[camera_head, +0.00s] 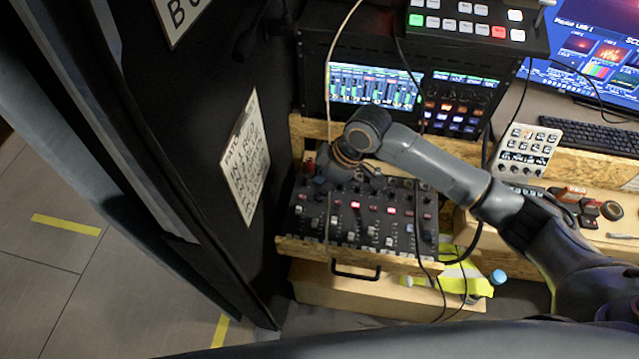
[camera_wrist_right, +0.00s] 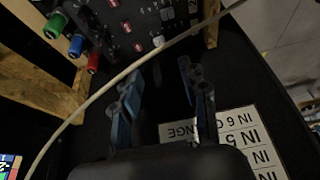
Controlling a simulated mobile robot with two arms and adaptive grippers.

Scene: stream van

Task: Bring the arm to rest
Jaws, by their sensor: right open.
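My right arm reaches in from the right in the head view. Its gripper (camera_head: 326,180) is over the left part of a black mixer panel (camera_head: 352,236) with rows of knobs and lit buttons. In the right wrist view the two fingers of the right gripper (camera_wrist_right: 160,92) stand apart with nothing between them. Behind them are a dark surface and a white label plate (camera_wrist_right: 240,140). The wrist and forearm hide part of the mixer's back edge. My left gripper is not in view.
A pale cable (camera_head: 327,90) hangs past the right gripper and crosses the wrist view. A black door (camera_head: 205,130) with a label plate stands left. A lit audio screen (camera_head: 375,88) is behind; a keypad (camera_head: 527,148) and keyboard (camera_head: 590,135) lie right. Bare floor (camera_head: 50,270) shows far left.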

